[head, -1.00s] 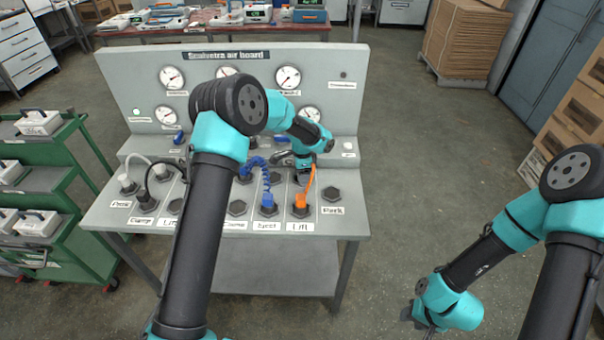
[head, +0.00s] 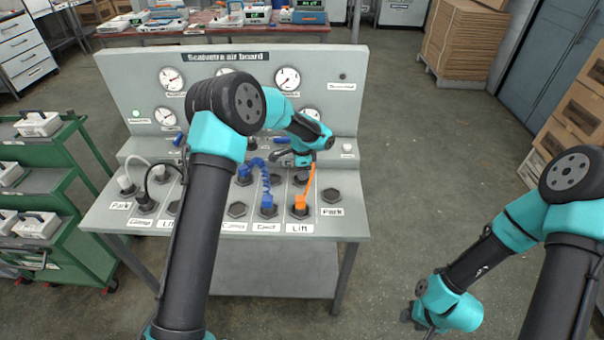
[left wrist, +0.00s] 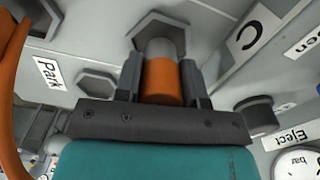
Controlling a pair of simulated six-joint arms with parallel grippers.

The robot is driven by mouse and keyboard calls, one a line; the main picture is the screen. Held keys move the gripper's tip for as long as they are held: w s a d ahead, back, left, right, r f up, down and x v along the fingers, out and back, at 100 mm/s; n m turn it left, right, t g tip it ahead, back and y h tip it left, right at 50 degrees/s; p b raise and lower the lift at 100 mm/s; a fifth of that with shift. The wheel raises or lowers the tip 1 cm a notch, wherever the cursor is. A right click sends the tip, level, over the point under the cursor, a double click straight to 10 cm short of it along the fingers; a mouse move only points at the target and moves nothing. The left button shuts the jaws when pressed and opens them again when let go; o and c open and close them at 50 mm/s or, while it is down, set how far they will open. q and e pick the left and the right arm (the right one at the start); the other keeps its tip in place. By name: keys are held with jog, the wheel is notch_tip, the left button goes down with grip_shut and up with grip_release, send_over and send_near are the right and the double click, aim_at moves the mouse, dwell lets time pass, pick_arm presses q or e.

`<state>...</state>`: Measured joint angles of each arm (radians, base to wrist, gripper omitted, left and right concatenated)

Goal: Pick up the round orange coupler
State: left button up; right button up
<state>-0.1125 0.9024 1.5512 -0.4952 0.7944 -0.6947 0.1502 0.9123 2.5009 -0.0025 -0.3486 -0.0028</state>
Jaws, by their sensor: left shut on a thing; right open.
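The round orange coupler (left wrist: 161,80) shows in the left wrist view as an orange cylinder with a grey end. My left gripper (left wrist: 160,76) is shut on it, one finger on each side. The grey end points at a dark hexagonal socket (left wrist: 150,22); I cannot tell whether it touches it. In the head view my left gripper (head: 303,161) is over the right part of the board's deck, and the coupler is mostly hidden there. An orange hose (head: 310,182) runs from there down to an orange block at Lift (head: 300,203). My right gripper (head: 410,315) is open, low over the floor.
The air board (head: 345,220) has gauges, labels and several hexagonal sockets. A blue coiled hose (head: 266,185) stands just left of the orange one. The Park socket (head: 331,195) at right is empty.

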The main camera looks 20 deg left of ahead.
pick_arm(q)
notch_tip(320, 180, up, 8)
jog(key=shift+r, duration=0.25)
dwell(0.5)
